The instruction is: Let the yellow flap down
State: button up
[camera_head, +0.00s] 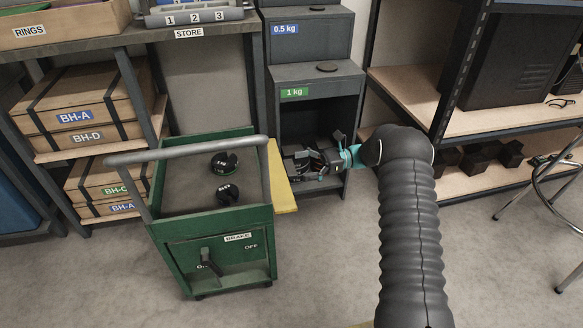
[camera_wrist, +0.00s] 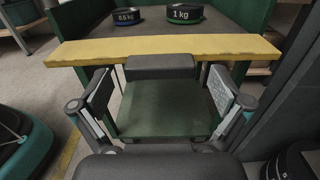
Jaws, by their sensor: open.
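The yellow flap (camera_head: 283,182) juts out along the right side of the green cart (camera_head: 205,228), looking roughly level; its exact tilt is hard to tell. In the wrist view the flap (camera_wrist: 150,48) crosses the upper part as a wide yellow strip with the cart's tray behind it. My gripper (camera_head: 300,163) is right of the flap, apart from it in the head view. In the wrist view its fingers (camera_wrist: 162,95) are spread and empty, pointing toward the flap and cart. Whether a fingertip touches the flap cannot be told.
A 1 kg weight (camera_wrist: 185,13) and a 0.5 kg weight (camera_wrist: 127,15) sit in the cart's tray. A brake lever (camera_head: 208,262) is on the cart's front. The dark 1 kg cabinet (camera_head: 345,112) stands behind my gripper. Shelving (camera_head: 470,120) is at right.

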aim_at(291, 167)
jog(key=shift+x, duration=1.7)
jog(key=c, duration=1.5)
jog(key=shift+a+r+h+p, duration=0.1)
jog(key=shift+r+h+p, duration=0.4)
jog(key=shift+r+p, duration=0.3)
jog(key=shift+c, duration=0.2)
jog(key=shift+s+a+r+t+h+p, duration=0.15)
jog(key=shift+t+h+p, duration=0.25)
jog(key=shift+h+p, duration=0.3)
